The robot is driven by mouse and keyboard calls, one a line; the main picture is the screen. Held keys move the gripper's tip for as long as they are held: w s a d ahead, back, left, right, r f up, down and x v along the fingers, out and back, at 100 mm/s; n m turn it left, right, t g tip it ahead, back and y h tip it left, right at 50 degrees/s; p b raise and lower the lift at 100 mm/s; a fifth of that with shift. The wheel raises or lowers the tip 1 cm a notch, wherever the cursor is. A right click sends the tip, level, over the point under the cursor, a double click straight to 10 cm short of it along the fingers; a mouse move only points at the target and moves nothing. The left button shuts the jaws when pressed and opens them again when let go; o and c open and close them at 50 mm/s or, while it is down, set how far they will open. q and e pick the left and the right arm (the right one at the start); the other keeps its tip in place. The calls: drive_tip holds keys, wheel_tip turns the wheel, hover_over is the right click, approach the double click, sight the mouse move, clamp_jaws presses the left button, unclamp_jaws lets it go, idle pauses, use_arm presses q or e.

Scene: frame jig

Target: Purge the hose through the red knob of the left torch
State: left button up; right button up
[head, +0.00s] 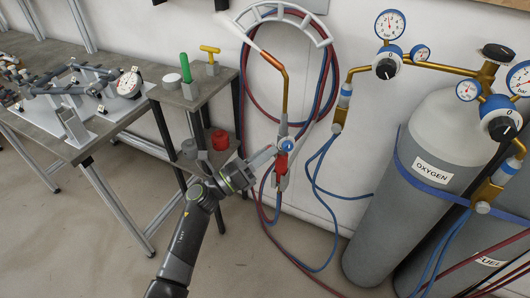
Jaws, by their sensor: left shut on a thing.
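The torch (285,98) stands upright against the wall, with a bent brass neck and an orange tip pointing up and left. A pale tapered streak extends from the tip. On its body are a blue knob (288,145) and, just below, a red part (282,163) that looks like the red knob. My left gripper (269,156) reaches in from the left and is shut at the red part; the fingers partly hide the contact. Red and blue hoses (323,197) run below the torch. My right gripper is not in view.
A grey oxygen cylinder (420,215) with gauges (390,25) and a regulator knob (386,68) stands at right, a fuel cylinder (490,262) beside it. At left are a jig table (85,150) and a small shelf with a green-handled tool (186,70) and a red container (220,140).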

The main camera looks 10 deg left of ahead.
use_arm(q)
drive_tip(key=o, duration=1)
drive_tip(key=shift+a, duration=0.1)
drive_tip(key=b+v, duration=0.4)
drive_tip(key=v, duration=1.3)
drive_tip(key=shift+s+a, duration=0.1)
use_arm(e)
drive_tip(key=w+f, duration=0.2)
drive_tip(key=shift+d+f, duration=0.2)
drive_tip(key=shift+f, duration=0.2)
